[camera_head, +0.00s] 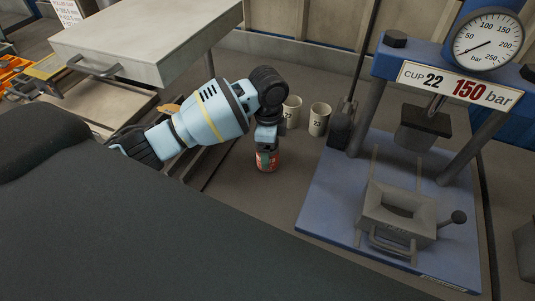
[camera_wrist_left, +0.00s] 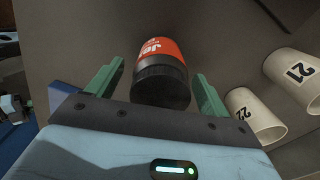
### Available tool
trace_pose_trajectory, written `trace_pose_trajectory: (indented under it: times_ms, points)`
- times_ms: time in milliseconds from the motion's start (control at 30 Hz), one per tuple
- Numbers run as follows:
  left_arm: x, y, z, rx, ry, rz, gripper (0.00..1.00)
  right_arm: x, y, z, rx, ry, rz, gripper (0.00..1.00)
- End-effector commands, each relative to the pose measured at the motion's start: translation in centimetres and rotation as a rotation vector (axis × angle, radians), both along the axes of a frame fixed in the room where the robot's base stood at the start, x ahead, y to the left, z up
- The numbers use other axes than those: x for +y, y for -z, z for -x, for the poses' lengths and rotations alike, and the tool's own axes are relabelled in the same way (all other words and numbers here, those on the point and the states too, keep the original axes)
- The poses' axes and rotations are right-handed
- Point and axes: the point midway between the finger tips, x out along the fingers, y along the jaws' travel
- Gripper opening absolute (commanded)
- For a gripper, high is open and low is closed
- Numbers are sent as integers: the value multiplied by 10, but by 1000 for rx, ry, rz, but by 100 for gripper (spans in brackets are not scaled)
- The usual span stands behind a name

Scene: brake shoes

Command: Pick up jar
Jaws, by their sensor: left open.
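The jar (camera_head: 267,160) stands on the grey bench in the head view, with a red label and a dark lower part. In the left wrist view the jar (camera_wrist_left: 160,72) shows its black end and red label between two green fingers. My left gripper (camera_wrist_left: 157,88) is open, with one finger on each side of the jar and a visible gap to each. In the head view my left gripper (camera_head: 266,140) is right at the jar and hides its upper part. My right gripper is not in view.
Two white numbered cups (camera_head: 319,119) stand just behind the jar; numbered cups (camera_wrist_left: 296,75) also show at the right in the left wrist view. A blue press (camera_head: 330,210) with a gauge stands to the right. A drawer unit (camera_head: 150,40) is at the left.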

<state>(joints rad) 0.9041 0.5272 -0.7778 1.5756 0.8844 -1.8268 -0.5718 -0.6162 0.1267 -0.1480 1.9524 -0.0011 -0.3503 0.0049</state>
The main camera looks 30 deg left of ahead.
Motion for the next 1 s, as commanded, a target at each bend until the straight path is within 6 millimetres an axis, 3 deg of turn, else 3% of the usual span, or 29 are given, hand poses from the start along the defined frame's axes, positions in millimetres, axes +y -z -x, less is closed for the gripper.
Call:
trace_pose_trajectory:
  times_ms: [200,433,867,1000]
  points:
    - [0,20,0,-1,-1,1,80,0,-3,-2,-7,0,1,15]
    - [0,21,0,-1,-1,1,80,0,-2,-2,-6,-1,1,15]
    - [0,21,0,-2,-1,0,25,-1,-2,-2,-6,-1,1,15]
    - [0,20,-1,-4,-1,2,22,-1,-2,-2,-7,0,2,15]
